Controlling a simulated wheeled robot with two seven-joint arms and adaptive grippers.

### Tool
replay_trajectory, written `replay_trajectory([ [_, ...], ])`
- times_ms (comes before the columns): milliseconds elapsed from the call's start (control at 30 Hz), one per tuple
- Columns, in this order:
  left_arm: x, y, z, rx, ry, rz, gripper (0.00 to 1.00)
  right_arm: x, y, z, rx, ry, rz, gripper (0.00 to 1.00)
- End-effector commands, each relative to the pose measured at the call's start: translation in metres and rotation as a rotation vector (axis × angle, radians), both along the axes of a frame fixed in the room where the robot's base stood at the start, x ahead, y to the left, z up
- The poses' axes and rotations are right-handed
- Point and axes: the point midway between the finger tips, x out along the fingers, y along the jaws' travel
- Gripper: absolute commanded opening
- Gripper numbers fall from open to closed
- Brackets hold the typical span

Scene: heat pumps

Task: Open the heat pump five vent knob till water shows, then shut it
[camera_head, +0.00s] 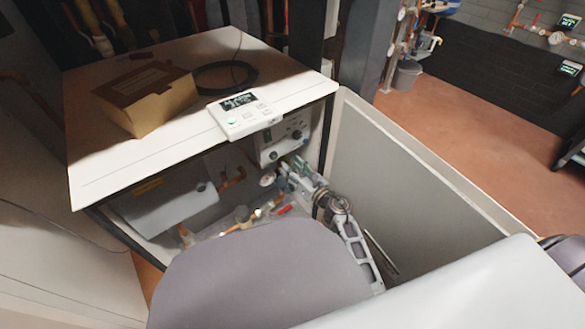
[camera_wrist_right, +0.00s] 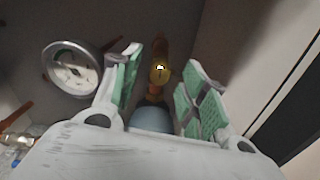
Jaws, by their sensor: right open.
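The open heat pump cabinet (camera_head: 160,155) fills the left and middle of the head view. My right gripper (camera_head: 287,170) reaches down inside it at the right, near a round gauge (camera_head: 267,179). In the right wrist view my right gripper (camera_wrist_right: 160,88) is open, its green-padded fingers spread apart. A small brass fitting (camera_wrist_right: 159,73), which looks like the vent knob, shows between and beyond the fingers, apart from both pads. A pale blue rounded part (camera_wrist_right: 152,118) lies below it; I cannot tell what it is. No water shows. My left gripper is not in view.
The gauge (camera_wrist_right: 72,68) stands left of the fingers. A large side panel (camera_head: 400,170) bounds the right. A red-handled part (camera_head: 285,210) sits low inside.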

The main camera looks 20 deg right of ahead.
Motion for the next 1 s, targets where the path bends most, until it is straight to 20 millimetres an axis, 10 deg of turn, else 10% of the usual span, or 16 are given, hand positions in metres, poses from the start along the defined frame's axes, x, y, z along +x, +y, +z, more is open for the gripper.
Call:
replay_trajectory([
  [300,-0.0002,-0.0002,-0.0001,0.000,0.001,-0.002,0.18,0.0011,0.0005,0.0002,-0.001,0.000,0.000,0.43],
  [667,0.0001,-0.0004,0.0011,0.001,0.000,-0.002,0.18,0.0009,0.0004,0.0002,-0.001,0.000,0.000,0.00],
  [1000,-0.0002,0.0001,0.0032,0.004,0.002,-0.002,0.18,0.0008,0.0002,0.0006,0.023,0.009,0.001,0.00],
])
